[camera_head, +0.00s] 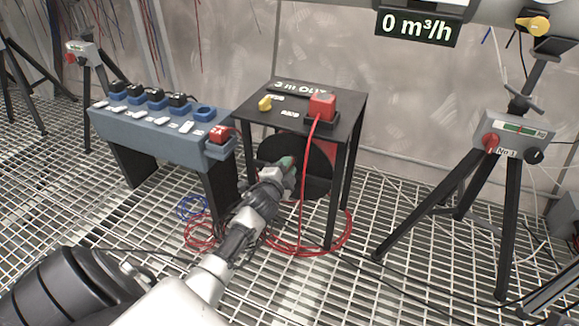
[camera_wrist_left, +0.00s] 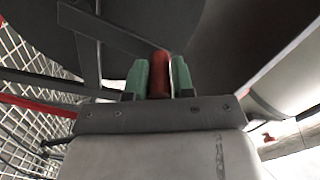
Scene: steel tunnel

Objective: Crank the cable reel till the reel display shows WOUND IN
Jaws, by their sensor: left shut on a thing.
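The cable reel (camera_head: 311,165) is a dark disc under a black table-like stand (camera_head: 337,105) in the middle of the head view. The reel display (camera_head: 300,87) on the stand's top reads "3 m OUT". My left gripper (camera_head: 287,165) reaches to the front of the reel. In the left wrist view its green fingers (camera_wrist_left: 160,80) are shut on a red crank handle (camera_wrist_left: 159,72). The reel's dark face (camera_wrist_left: 135,35) fills the top of that view. The handle is hidden behind my gripper in the head view. My right gripper is not in view.
A red plug block (camera_head: 321,106) with a red cable and a yellow knob (camera_head: 265,103) sit on the stand. A blue-grey rack (camera_head: 160,138) stands left. A tripod with a box (camera_head: 515,133) stands right. Red cable loops (camera_head: 330,235) lie on the grating floor.

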